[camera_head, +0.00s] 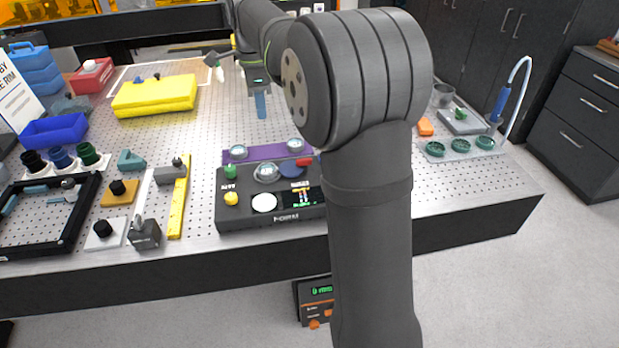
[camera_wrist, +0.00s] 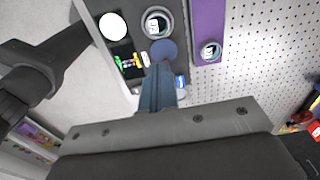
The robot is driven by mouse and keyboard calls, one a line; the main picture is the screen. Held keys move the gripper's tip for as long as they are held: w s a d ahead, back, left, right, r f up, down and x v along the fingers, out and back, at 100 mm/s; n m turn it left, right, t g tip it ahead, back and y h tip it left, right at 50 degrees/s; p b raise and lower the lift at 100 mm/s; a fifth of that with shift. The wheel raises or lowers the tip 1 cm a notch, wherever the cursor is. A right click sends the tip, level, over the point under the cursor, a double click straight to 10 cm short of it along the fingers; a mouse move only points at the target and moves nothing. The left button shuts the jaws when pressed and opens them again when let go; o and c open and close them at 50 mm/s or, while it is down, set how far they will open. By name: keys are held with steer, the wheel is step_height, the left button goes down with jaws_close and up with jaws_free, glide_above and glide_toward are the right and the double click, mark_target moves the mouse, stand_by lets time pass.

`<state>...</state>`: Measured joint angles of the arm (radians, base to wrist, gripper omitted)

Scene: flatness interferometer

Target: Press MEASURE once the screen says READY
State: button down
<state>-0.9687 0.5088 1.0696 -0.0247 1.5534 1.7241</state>
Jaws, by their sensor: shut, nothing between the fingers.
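The dark interferometer console (camera_head: 235,213) lies on the perforated bench. Its top has a green button (camera_head: 230,172), a yellow button (camera_head: 231,199), a large pale round button (camera_head: 264,203) and a silver-ringed glass port (camera_head: 266,172). A dark blue disc (camera_head: 291,171) and a red piece (camera_head: 304,162) are at its right. The small screen (camera_head: 300,197) shows coloured marks and green text, too small to read. My gripper (camera_head: 261,105) is shut and empty, behind the console. In the wrist view, its fingers (camera_wrist: 160,72) overlap the view beside the blue disc (camera_wrist: 163,48); the pale button (camera_wrist: 113,26) is clear of them.
A purple strip (camera_head: 240,155) with ringed optics lies behind the console. My forearm hides the bench right of the console. A yellow ruler (camera_head: 178,205) and small mounts stand left. A yellow pad (camera_head: 155,95) lies at the back left. The bench's front edge is close.

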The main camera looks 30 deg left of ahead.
steer(key=w+d+f+n+t, duration=0.6)
steer(key=w+d+n+t, duration=0.2)
steer(key=n, duration=0.9)
steer(key=w+d, duration=0.2)
steer(key=w, duration=0.2)
steer(key=shift+w+f+t, duration=0.2)
steer(key=shift+w+t, duration=0.05)
steer(key=shift+t, duration=0.15)
steer(key=shift+a, duration=0.1)
steer(key=shift+f, duration=4.4)
steer(key=shift+f, duration=0.2)
steer(key=shift+f, duration=0.25)
